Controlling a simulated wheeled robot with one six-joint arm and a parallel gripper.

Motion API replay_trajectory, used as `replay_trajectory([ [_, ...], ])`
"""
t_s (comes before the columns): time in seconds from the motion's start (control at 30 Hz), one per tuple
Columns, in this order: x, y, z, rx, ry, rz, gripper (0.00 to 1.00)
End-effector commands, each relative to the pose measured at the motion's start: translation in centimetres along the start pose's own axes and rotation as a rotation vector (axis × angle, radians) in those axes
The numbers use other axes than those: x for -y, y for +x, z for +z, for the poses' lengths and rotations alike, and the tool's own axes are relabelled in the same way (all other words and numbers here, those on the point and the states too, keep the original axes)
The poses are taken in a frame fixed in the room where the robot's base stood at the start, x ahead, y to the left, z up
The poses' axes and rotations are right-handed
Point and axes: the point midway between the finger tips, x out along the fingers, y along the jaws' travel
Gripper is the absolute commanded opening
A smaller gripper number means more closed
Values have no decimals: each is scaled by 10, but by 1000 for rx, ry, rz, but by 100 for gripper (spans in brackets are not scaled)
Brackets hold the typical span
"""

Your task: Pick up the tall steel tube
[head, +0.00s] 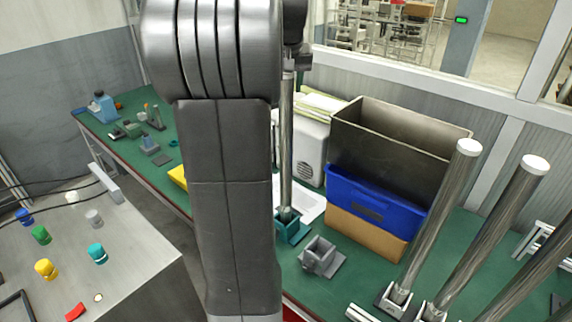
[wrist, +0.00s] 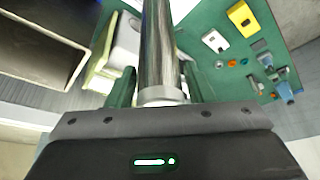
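The tall steel tube (head: 286,150) stands upright with its foot in a teal square holder (head: 291,228) on the green bench. Its upper end is at my gripper (head: 302,62), partly hidden by my arm in the head view. In the wrist view the tube (wrist: 160,45) runs away from my gripper (wrist: 159,72), with its pale end cap (wrist: 162,96) close to the gripper body. Dark green fingers stand on both sides of the tube. They look slightly apart from it, so the gripper seems open around the tube; contact is hard to see.
A grey empty holder (head: 321,257) stands right of the teal one. Several capped steel tubes (head: 440,215) stand at the right. A blue bin (head: 372,202) with a grey bin (head: 398,140) above it is behind. A metal table (head: 85,265) with coloured caps is at left.

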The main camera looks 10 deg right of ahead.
Motion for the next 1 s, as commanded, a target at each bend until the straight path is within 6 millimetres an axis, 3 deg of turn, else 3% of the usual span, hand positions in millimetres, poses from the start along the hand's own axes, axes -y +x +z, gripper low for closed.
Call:
replay_trajectory([
  [0.03, 0, 0, 0, 0, 0, 0, 38],
  [0.23, 0, 0, 0, 0, 0, 0, 0],
  [0.67, 0, -3, -1, -3, 0, 1, 0],
  [1.0, 0, -24, -10, -3, 0, 1, 0],
])
